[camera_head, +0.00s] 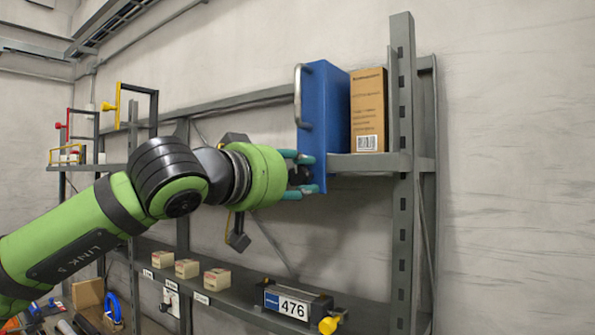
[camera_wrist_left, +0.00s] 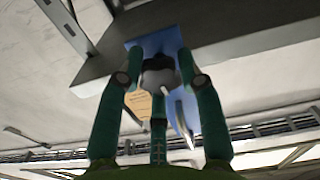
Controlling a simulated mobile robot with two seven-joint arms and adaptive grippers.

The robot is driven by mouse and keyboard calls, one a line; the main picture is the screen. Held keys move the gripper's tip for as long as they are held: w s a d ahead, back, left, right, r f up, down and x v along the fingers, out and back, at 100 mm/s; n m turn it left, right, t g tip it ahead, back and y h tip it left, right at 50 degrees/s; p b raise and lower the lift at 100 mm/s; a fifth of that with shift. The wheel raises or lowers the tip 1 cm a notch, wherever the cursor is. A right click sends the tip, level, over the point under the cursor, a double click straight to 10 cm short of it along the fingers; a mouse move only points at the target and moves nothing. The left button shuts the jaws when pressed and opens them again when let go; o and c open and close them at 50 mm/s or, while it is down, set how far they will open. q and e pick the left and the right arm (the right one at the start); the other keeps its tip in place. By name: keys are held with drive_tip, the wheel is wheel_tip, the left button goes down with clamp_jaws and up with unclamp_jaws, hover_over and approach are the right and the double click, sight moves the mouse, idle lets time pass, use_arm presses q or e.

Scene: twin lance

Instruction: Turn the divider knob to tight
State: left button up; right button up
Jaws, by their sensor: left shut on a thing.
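The blue divider (camera_head: 328,100) stands upright at the end of the upper shelf, with a metal handle (camera_head: 298,96) on its front edge. My left gripper (camera_head: 301,174) is at the divider's lower front, its teal fingers closed around the dark divider knob (camera_head: 297,177). In the left wrist view the knob (camera_wrist_left: 160,76) sits between the fingers, with the blue panel (camera_wrist_left: 165,42) behind it. Fingers partly cover the knob, and I cannot read its setting or any marking. My right gripper is not in view.
A brown carton (camera_head: 368,108) stands just right of the divider on the upper shelf (camera_head: 372,163). A grey upright post (camera_head: 403,190) is at the right. Below are small boxes (camera_head: 217,279) and a device labelled 476 (camera_head: 293,305). A yellow-handled frame (camera_head: 117,105) is at left.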

use_arm(q)
drive_tip(key=shift+r+m, duration=0.15)
drive_tip(key=shift+m, duration=0.45)
drive_tip(key=o, duration=1.2)
drive_tip(key=shift+c, duration=0.2)
drive_tip(key=v, duration=1.2)
